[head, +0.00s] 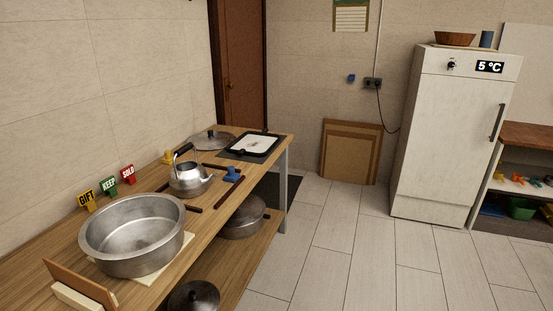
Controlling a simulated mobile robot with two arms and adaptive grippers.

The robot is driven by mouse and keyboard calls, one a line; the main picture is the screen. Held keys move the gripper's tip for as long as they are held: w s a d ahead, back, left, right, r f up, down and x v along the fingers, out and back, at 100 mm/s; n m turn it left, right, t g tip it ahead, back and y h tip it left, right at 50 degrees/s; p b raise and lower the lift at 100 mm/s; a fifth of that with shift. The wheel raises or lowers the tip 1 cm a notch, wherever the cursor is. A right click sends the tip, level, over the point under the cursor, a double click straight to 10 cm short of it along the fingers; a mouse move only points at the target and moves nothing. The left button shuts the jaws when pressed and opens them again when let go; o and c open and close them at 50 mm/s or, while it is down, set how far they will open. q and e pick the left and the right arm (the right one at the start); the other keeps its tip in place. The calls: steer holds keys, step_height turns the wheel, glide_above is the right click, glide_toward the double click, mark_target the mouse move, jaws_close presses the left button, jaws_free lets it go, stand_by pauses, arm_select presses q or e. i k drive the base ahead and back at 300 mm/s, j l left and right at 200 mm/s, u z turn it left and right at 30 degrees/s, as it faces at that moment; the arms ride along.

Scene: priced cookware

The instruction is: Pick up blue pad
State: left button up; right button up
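A small blue object (231,173), perhaps the blue pad, sits on the wooden table right of the metal kettle (190,180). It has a flat base with a raised part on top, and it is too small to make out fully. It is close to a dark red stick (229,191) near the table's front edge. Neither of my grippers is in view.
A large metal pot (134,238) stands on the near table (220,214). GIFT, KEEP and SOLD signs (109,186) line the wall side. A white tray (253,144) on a dark mat and a lid (211,140) are farther back. The floor (345,235) right of the table is clear.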

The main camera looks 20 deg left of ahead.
mark_target(230, 177)
steer(key=i+u, duration=0.15)
steer(key=i, duration=0.45)
steer(key=i+l+u, duration=0.1)
steer(key=i, duration=0.45)
steer(key=i+l+u, duration=0.15)
steer(key=i, duration=0.45)
